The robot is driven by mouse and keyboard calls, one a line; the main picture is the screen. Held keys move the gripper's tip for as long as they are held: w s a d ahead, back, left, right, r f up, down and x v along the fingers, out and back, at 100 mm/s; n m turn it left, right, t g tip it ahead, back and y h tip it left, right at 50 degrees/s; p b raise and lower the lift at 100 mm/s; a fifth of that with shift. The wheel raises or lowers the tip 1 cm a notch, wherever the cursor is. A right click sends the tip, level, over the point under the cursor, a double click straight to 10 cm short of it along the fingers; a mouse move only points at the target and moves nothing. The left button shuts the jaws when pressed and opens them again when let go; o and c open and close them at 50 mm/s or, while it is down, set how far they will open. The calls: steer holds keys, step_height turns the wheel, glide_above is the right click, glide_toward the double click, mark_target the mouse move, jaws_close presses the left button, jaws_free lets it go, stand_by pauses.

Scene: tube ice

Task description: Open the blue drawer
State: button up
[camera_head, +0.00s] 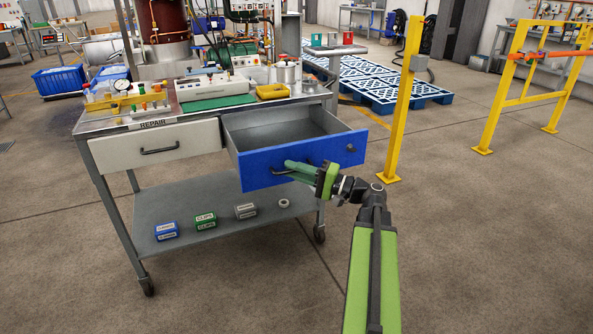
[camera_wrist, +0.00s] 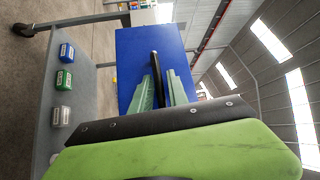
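The blue drawer (camera_head: 262,168) is pulled well out of the right side of the workbench, and its grey empty inside shows. In the wrist view its blue front (camera_wrist: 130,62) faces me. Its dark bar handle (camera_wrist: 157,72) runs between the two green fingers of my gripper (camera_wrist: 160,78). The fingers stand apart on either side of the bar, with a small gap visible. In the head view my gripper (camera_head: 292,170) is at the drawer front, and it hides part of the handle.
A closed white drawer (camera_head: 160,146) is left of the blue one. The workbench top (camera_head: 215,103) carries tools and trays. Small labelled boxes (camera_head: 205,222) sit on the lower shelf (camera_head: 180,205). A yellow post (camera_head: 404,100) stands to the right. The floor in front is clear.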

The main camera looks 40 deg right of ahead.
steer(key=shift+d, duration=0.15)
steer(key=shift+s+d+f, duration=0.1)
steer(key=b+v, duration=0.2)
steer(key=v, duration=1.5)
